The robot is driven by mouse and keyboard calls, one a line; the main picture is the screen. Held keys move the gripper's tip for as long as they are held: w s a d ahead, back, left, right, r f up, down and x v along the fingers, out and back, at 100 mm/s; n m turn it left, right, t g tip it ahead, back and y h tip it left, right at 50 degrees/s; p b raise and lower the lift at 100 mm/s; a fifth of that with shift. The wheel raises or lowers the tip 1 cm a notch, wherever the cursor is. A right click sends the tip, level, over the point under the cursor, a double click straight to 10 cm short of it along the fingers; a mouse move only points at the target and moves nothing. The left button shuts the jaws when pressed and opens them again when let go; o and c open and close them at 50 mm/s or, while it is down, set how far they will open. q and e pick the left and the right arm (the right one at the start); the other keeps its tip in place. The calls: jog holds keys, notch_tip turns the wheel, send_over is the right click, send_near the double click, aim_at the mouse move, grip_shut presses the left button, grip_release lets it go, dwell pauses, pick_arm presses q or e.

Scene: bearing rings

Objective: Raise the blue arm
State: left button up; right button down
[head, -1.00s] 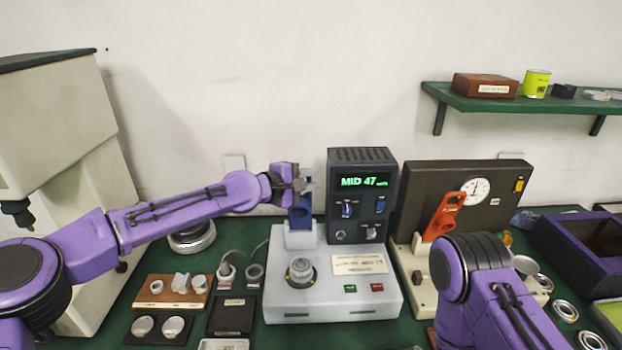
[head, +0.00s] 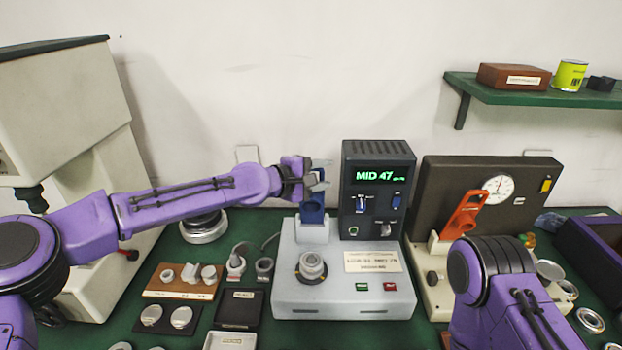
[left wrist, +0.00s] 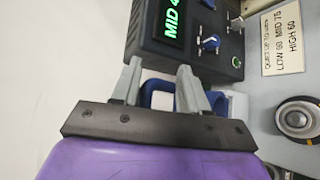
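The blue arm (head: 313,211) stands at the back left of the grey gauge base (head: 345,300), on a pale post, beside the dark display box (head: 379,158). Its green display reads MID 47. My left gripper (head: 320,176) is at the top of the blue arm, its fingers pointing right. In the left wrist view my left gripper (left wrist: 163,85) has its fingers apart, with part of the blue arm (left wrist: 150,92) showing behind and between them. I cannot tell whether they touch it. My right arm shows at the lower right; its gripper is out of view.
A metal ring (head: 311,265) sits on the spindle of the gauge base. Trays with small parts lie to its left. An orange-handled fixture with a dial (head: 497,189) stands to the right. A green shelf (head: 530,95) hangs at the upper right.

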pick_arm(q)
jog(key=b+v, duration=0.2)
jog(key=v, duration=0.8)
pick_arm(e)
jog(key=shift+w+a+f, duration=0.1)
jog(key=shift+a+f, duration=0.15)
jog(key=shift+f, duration=0.45)
jog(key=shift+a+f, duration=0.25)
jog(key=shift+f, duration=0.4)
